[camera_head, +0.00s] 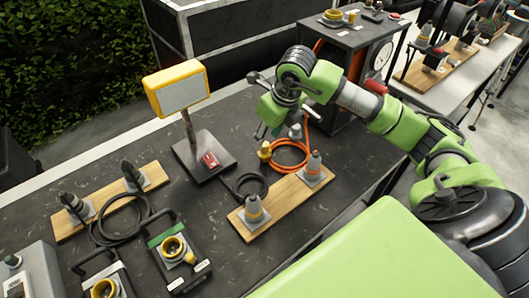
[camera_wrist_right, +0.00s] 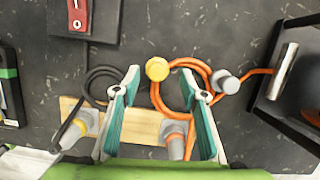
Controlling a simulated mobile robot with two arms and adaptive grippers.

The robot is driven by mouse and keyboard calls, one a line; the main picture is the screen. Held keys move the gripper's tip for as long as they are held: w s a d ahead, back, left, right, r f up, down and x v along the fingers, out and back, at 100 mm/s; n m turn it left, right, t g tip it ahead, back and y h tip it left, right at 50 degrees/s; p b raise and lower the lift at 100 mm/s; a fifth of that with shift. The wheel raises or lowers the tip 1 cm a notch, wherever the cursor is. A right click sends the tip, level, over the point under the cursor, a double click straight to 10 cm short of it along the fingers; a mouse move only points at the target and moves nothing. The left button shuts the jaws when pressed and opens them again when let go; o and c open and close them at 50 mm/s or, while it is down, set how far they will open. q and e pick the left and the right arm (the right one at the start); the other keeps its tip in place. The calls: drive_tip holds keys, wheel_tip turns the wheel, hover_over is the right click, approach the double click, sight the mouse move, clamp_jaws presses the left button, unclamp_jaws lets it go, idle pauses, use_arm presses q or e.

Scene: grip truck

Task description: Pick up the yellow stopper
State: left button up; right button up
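The yellow stopper (camera_head: 264,151) stands on the dark tabletop (camera_head: 320,225) beside a coiled orange cable (camera_head: 290,158). In the right wrist view the yellow stopper (camera_wrist_right: 157,69) shows as a rounded yellow knob at the upper edge of the cable loop. My right gripper (camera_head: 281,124) is above the table, just over the stopper in the head view. In the right wrist view its two fingers (camera_wrist_right: 160,74) are spread apart, and the stopper appears between the tips with nothing gripped. How far the tips are above it is hard to tell. My left gripper is not in view.
A wooden board (camera_head: 286,206) with two cone-shaped plugs lies near the stopper. A grey connector (camera_wrist_right: 226,82) sits close right of it. A yellow-framed screen on a stand (camera_head: 190,148) is to the left. A dark cabinet (camera_head: 345,75) stands behind right.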

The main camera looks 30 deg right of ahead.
sight(265, 144)
drive_tip(key=p+x, duration=0.1)
drive_tip(key=x, duration=0.3)
drive_tip(key=shift+s+a, duration=0.15)
clamp_jaws()
